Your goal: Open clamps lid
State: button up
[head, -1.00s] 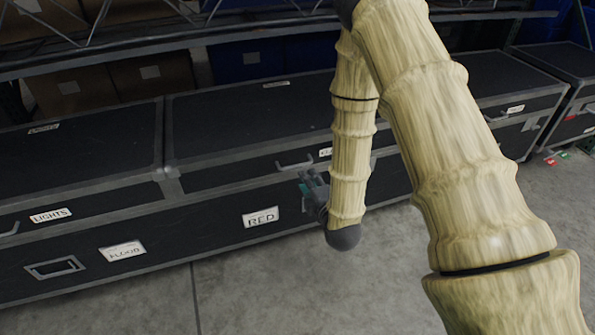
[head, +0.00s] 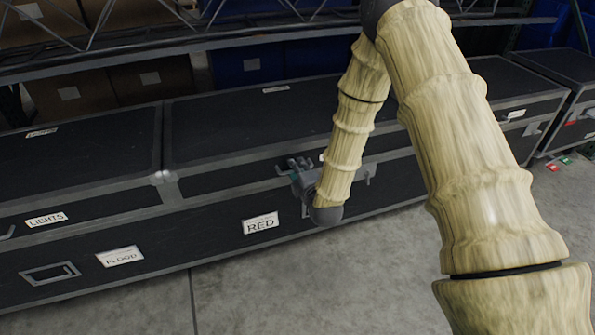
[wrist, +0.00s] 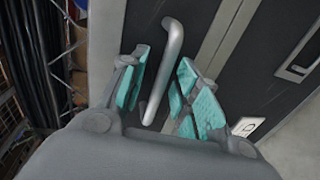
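The long black case (head: 220,205) with grey edges stands across the head view, its lid (head: 235,125) down. A silver bar handle of a clamp (wrist: 172,45) shows in the wrist view between the two teal-padded fingers of my gripper (wrist: 163,68). The fingers are apart, one on each side of the bar; contact with either pad cannot be told. In the head view my gripper (head: 298,170) is at the case's front seam, partly hiding the clamp there. A second clamp (head: 367,173) shows just right of my forearm.
Labels RED (head: 261,223) and FLOOD (head: 120,256) are on the case front. Another case (head: 560,85) stands at the far right. A shelf with boxes (head: 150,80) runs behind. The concrete floor (head: 340,285) in front is clear.

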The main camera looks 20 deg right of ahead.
jog(key=shift+c, duration=0.2)
grip_shut()
jog(key=shift+r, duration=0.1)
